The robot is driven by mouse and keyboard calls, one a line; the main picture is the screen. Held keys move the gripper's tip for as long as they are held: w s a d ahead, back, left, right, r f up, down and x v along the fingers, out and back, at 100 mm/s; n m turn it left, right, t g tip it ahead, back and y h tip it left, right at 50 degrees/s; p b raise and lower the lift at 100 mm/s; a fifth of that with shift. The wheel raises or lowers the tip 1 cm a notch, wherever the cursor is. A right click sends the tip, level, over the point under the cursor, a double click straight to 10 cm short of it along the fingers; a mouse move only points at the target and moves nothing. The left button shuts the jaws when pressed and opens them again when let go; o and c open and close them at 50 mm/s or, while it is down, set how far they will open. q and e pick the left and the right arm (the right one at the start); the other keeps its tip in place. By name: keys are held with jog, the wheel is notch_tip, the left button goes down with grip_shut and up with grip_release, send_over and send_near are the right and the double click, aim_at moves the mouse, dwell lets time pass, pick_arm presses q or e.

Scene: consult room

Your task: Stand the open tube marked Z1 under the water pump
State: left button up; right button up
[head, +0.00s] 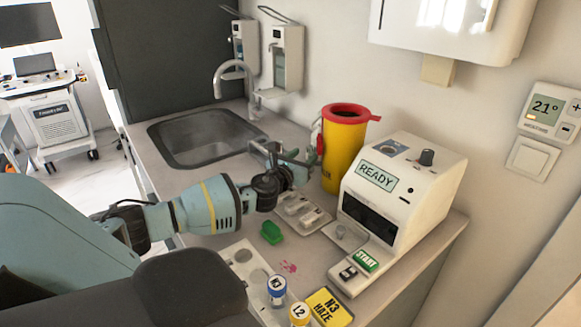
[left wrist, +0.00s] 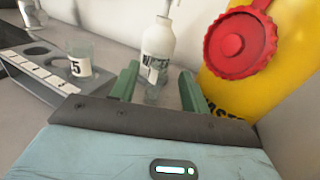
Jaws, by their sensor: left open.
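My left gripper (head: 292,158) is open beside the yellow bin at the back of the counter. In the left wrist view its two green fingers (left wrist: 159,75) stand apart. A small clear tube (left wrist: 152,94) stands upright between them, not visibly gripped. Its marking is not readable, so I cannot tell if it is Z1. A white bottle labelled as water (left wrist: 159,42) stands just behind the tube; its top is cut off by the frame edge. The tube and bottle are not clear in the head view, where the gripper covers that spot. My right gripper is not in view.
A yellow bin with a red lid (head: 345,150) stands close right of the gripper. A white analyser (head: 405,190) reads READY. A grey rack (left wrist: 38,72) holds a clear vessel marked 5 (left wrist: 79,60). Blue-capped (head: 277,288) and yellow-capped (head: 299,313) tubes stand in front. The sink (head: 205,135) lies behind left.

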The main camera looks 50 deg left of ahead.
pick_arm(q)
jog(key=shift+v, duration=3.5)
